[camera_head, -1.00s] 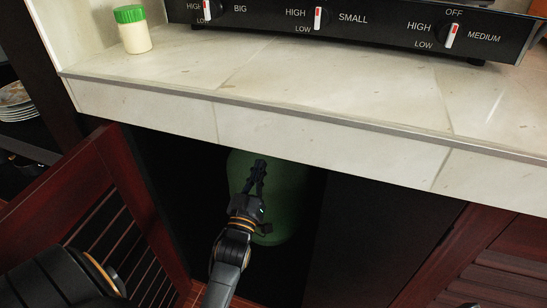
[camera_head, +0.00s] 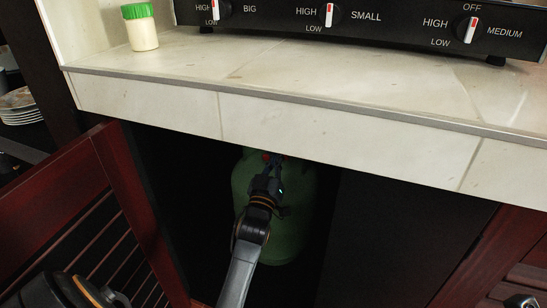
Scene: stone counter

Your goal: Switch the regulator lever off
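A green gas cylinder (camera_head: 288,232) stands upright in the dark cabinet under the counter. A small red part (camera_head: 266,157), which may belong to the regulator lever, shows at its top, just under the counter edge. My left gripper (camera_head: 273,162) reaches in from below, in front of the cylinder's top and at the red part. Its fingers look parted, with the red part at their tips. Whether they touch it cannot be seen. The gripper and the shade hide most of the regulator. My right gripper is not in view.
The stone counter (camera_head: 330,120) overhangs the cabinet opening closely above my gripper. A slatted wooden door (camera_head: 60,225) stands open at left. The black stove (camera_head: 400,22) and a green-lidded jar (camera_head: 141,30) stand on the counter. Plates (camera_head: 20,107) sit at far left.

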